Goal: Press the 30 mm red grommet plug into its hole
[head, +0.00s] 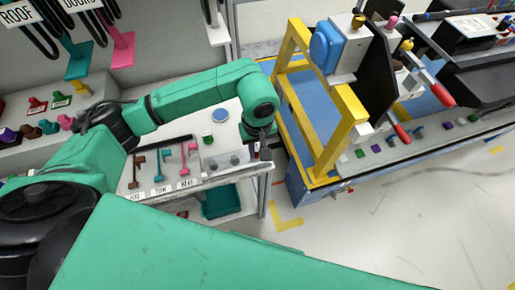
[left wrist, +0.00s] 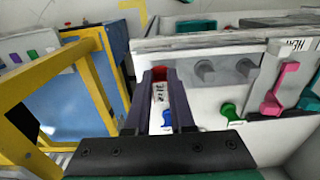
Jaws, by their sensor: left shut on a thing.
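My left gripper (head: 258,150) is at the right end of the white table, near the yellow frame. In the left wrist view its two dark fingers (left wrist: 161,92) point away, with a small red piece between the tips, which looks like the red grommet plug (left wrist: 158,74). The gripper is shut on it. A white label lies below the plug, between the fingers. In the head view the fingers are small and the plug is hard to make out. I cannot pick out the plug's hole in either view. My right gripper is not in view.
A yellow frame (head: 351,104) on a blue base stands right of the table, with the dashboard module beyond. The white table (head: 218,165) holds pink, teal and brown tools and grey pegs (left wrist: 206,70). Open floor (head: 390,215) lies at lower right.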

